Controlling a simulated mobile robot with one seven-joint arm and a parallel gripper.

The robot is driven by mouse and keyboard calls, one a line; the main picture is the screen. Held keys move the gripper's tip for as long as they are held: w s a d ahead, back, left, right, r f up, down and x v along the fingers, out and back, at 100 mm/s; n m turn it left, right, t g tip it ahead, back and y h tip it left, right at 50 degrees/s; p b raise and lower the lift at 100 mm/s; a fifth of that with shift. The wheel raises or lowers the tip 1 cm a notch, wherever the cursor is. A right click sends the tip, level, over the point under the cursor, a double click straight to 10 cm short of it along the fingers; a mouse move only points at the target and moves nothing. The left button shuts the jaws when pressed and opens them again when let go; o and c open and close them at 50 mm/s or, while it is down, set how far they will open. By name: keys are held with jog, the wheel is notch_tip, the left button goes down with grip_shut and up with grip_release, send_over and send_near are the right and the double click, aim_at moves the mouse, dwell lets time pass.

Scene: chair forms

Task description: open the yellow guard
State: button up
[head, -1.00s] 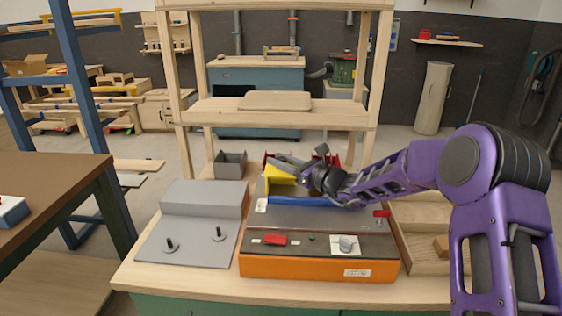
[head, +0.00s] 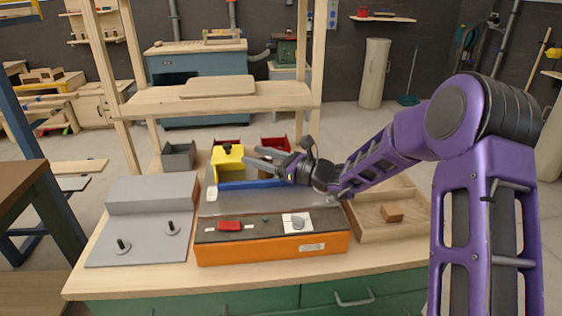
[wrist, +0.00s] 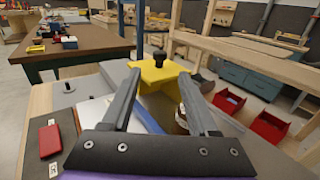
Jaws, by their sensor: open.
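The yellow guard (head: 226,163) stands at the back left of the orange-fronted machine (head: 270,247), behind a blue bar (head: 252,184). It carries a black knob on top. My gripper (head: 254,158) is open and empty, just right of the guard, with its fingers pointing left towards it. In the wrist view the guard (wrist: 158,76) and its black knob (wrist: 158,57) show ahead, between and beyond the two spread fingers (wrist: 160,82). The fingers appear apart from the knob. The guard's hinge side is hidden.
A grey block on a plate (head: 138,248) with two black pegs is at the left. A wooden tray (head: 380,232) holding a block is at the right. A grey bin (head: 178,157) and red bins (wrist: 268,127) are behind. A wooden shelf frame (head: 215,101) rises at the back.

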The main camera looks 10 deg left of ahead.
jog(key=v, duration=0.7)
jog(key=shift+s, duration=0.1)
